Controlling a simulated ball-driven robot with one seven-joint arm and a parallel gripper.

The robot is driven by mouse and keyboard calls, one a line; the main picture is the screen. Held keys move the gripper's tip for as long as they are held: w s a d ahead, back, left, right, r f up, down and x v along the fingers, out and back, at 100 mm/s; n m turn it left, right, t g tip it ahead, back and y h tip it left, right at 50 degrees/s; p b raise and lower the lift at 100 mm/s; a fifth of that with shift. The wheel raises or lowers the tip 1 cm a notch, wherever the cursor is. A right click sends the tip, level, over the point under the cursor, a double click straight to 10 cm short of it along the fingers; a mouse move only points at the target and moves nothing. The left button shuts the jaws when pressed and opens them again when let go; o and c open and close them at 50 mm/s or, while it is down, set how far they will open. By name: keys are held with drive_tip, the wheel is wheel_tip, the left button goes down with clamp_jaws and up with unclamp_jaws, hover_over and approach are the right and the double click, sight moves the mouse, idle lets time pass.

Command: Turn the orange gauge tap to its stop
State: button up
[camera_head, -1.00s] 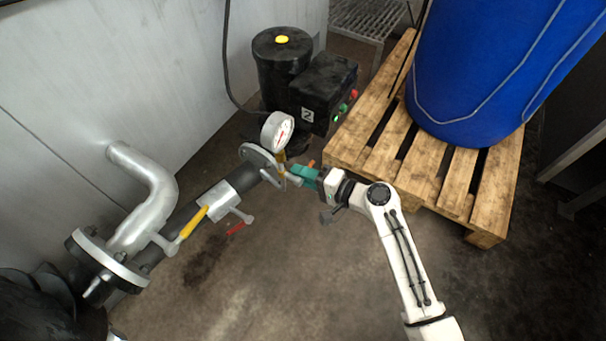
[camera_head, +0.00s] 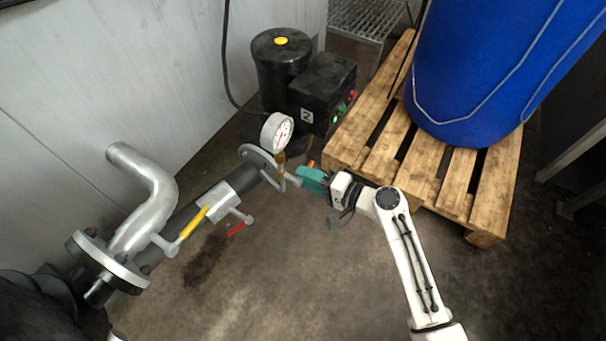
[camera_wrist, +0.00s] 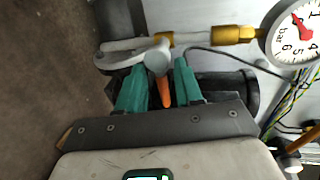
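The orange gauge tap (camera_wrist: 164,92) shows in the wrist view as a short orange lever on a grey hub, between my two green fingers. My gripper (camera_wrist: 160,72) is open around it; a gap shows on the left side and the lever lies nearer the right finger. In the head view my gripper (camera_head: 300,177) is at the right side of the gauge fitting, and a small orange tip (camera_head: 310,163) shows just behind it. The pressure gauge (camera_head: 277,132) stands above on a brass stem; its dial (camera_wrist: 297,32) also shows in the wrist view.
A pipe carries a yellow-handled valve (camera_head: 194,223) and a red handle (camera_head: 236,229) to the left. A black pump (camera_head: 283,70) stands behind the gauge. A wooden pallet (camera_head: 345,148) with a blue drum (camera_head: 480,80) is close on the right. The floor in front is clear.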

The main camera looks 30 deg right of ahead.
drive_tip(key=p+v, duration=0.1)
drive_tip(key=v, duration=0.8)
drive_tip(key=s+a+f+n+g+h, duration=0.1)
drive_tip(key=s+f+n+g+h, duration=0.1)
drive_tip(key=s+n+g, duration=0.4)
drive_tip(key=s+a+f+n+g+h, duration=0.1)
drive_tip(key=s+f+n+g+h, duration=0.2)
drive_tip(key=s, duration=0.5)
drive_tip(key=s+d+r+n+g+h, duration=0.2)
drive_tip(key=s+d+r+g+h, duration=0.15)
drive_tip(key=s, duration=0.25)
wheel_tip(320, 180, up, 21)
drive_tip(key=p, duration=2.1)
drive_tip(key=shift+w, duration=0.25)
drive_tip(key=shift+a+y, duration=0.15)
drive_tip(key=shift+y, duration=0.1)
